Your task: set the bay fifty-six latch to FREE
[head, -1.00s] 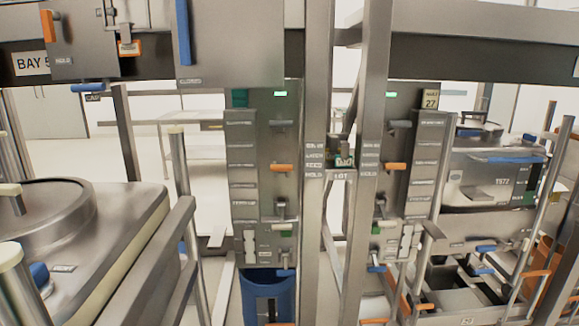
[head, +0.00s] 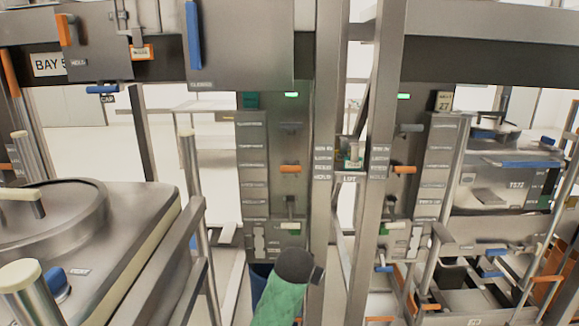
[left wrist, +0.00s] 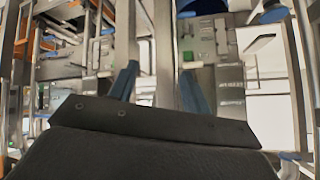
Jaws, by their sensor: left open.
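I cannot tell for certain that this is the bay fifty-six latch. In the left wrist view my left gripper (left wrist: 159,88) is open and empty, its two blue fingertips apart. It is not touching any handle that I can see. In the head view its fingers do not show. My right gripper is not in view.
Two labelled panels with orange levers stand at mid-view, the left panel (head: 254,170) and the right panel (head: 440,165), with steel posts (head: 325,120) between them. A lidded vessel (head: 60,215) fills the lower left. A blue bin (head: 258,285) is partly hidden by my arm.

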